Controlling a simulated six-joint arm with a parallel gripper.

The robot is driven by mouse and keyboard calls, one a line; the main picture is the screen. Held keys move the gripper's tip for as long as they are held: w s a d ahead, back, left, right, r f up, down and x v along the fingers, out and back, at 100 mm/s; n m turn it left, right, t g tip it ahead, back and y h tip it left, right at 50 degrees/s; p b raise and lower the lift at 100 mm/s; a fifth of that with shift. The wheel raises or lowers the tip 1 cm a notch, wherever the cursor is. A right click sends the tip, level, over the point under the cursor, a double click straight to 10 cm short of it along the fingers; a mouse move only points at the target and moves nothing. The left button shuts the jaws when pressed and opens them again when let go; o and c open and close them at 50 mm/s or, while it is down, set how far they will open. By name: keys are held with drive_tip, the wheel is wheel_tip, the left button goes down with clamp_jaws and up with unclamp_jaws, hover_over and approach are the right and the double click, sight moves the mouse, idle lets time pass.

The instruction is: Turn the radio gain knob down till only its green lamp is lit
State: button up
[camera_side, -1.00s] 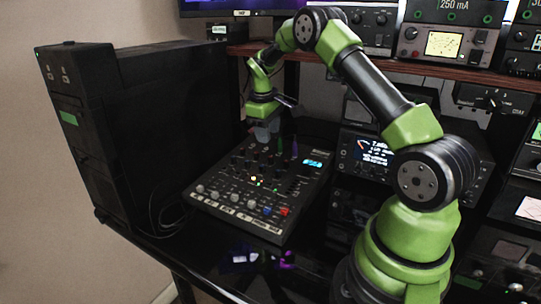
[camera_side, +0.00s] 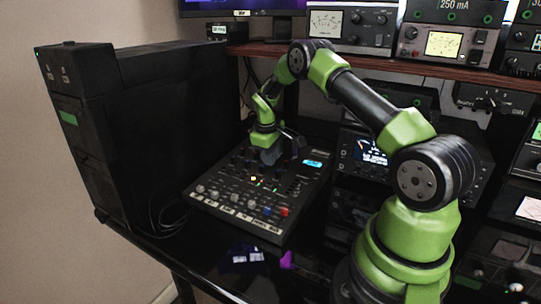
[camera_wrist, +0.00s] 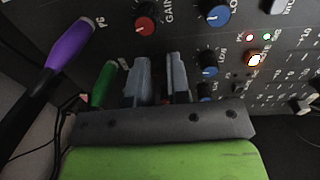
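A black mixer panel (camera_side: 215,200) with rows of knobs lies on the desk. In the wrist view a red knob (camera_wrist: 145,25) stands beside the printed word GAIN, just beyond my fingers. I cannot read which channel is the radio. A bit of red shows low between my fingers, mostly hidden. My gripper (camera_wrist: 158,62) points down over the far part of the mixer, its two grey fingers apart with a gap between them. A red lamp (camera_wrist: 250,37), a green lamp (camera_wrist: 266,37) and an orange lamp (camera_wrist: 254,58) look lit at the right.
A purple plug (camera_wrist: 70,43) and a green plug (camera_wrist: 103,84) stand left of my fingers. Blue knobs (camera_wrist: 215,14) sit to the right. A black cabinet (camera_side: 150,120) stands left of the mixer, and a shelf (camera_side: 400,64) with meters is behind.

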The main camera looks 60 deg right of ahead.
sight(269, 168)
drive_tip(key=shift+n, duration=0.3)
clamp_jaws()
drive_tip(key=n, duration=0.8)
drive_tip(key=shift+t, duration=0.3)
drive_tip(key=o, duration=0.7)
unclamp_jaws()
drive_tip(key=r, duration=0.3)
drive_tip(key=a+r, duration=0.1)
drive_tip(key=r, duration=0.6)
drive_tip(key=shift+s+a, duration=0.25)
drive_tip(key=shift+s, duration=0.05)
